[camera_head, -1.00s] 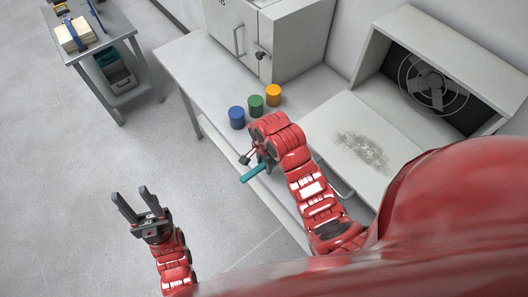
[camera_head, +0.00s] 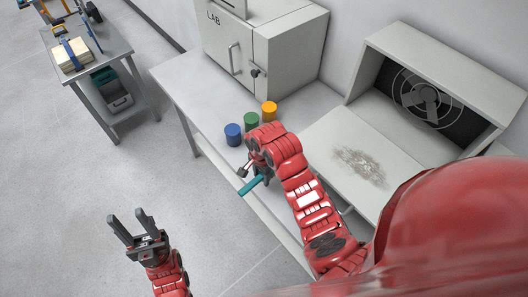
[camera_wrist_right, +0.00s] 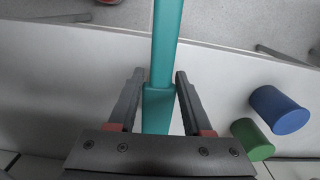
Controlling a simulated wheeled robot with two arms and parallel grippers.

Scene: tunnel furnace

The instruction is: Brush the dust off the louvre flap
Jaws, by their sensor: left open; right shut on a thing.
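The louvre flap (camera_head: 318,135) is a pale flat panel sloping out in front of a box with a fan. A grey-brown patch of dust (camera_head: 358,167) lies on its middle. My right gripper (camera_head: 254,172) is shut on a teal bar-shaped tool (camera_head: 249,187), left of the flap and apart from it, near the bench's front edge. In the right wrist view the teal tool (camera_wrist_right: 160,108) runs between both fingers; no bristles can be made out. My left gripper (camera_head: 126,216) is open and empty, over the floor at lower left.
Blue (camera_head: 233,134), green (camera_head: 251,121) and orange (camera_head: 269,111) cylinders stand on the bench (camera_head: 188,88) beside my right gripper. A grey LAB cabinet (camera_head: 285,55) stands behind them. The fan box (camera_head: 440,55) rises behind the flap. A side table (camera_head: 105,50) is far left; floor between is clear.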

